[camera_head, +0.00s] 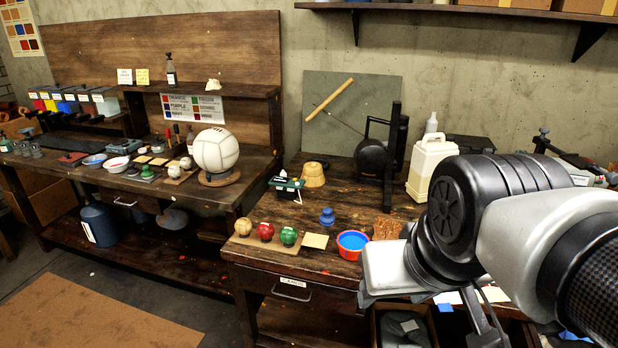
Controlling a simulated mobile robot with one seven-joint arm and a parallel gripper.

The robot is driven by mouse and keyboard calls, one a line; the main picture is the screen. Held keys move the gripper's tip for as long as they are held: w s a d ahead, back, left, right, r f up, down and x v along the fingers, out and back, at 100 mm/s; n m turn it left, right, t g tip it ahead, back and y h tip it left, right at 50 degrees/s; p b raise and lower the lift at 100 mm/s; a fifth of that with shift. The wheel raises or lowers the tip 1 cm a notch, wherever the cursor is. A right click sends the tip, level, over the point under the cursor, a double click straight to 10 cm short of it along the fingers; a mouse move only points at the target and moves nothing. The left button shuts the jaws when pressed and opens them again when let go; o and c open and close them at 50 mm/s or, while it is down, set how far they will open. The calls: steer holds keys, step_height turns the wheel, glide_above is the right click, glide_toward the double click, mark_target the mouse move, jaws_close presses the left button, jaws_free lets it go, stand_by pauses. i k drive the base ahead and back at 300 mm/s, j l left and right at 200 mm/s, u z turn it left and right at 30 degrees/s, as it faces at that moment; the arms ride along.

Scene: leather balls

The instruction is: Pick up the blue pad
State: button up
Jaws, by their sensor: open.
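The blue pad (327,217), a small round piece with a knob on top, stands upright on the right-hand wooden workbench (335,195). It is behind the red bowl of blue paint (353,242) and right of the green ball, apart from both. My gripper (425,312) is at the lower right, in front of the bench's front edge, nearer the camera and right of the pad. It is open, and I see nothing held in it. My arm hides part of its fingers and the right end of the bench.
Tan, red and green balls (265,232) sit on a wooden board left of the pad, with a yellow note (315,240) nearby. A brown sponge-like block (386,228) is to the right. A white jug (429,165) and a black stand (378,155) are behind.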

mark_target(326, 218)
steer(key=i+j+z, duration=0.35)
steer(key=j, duration=0.3)
steer(key=i+j+z, duration=0.15)
steer(key=j, duration=0.2)
steer(key=i+j+z, duration=0.2)
steer(key=j, duration=0.15)
steer(key=i+j+z, duration=0.15)
steer(key=j, duration=0.25)
steer(key=i+j+z, duration=0.2)
steer(key=j, duration=0.2)
steer(key=k, duration=0.1)
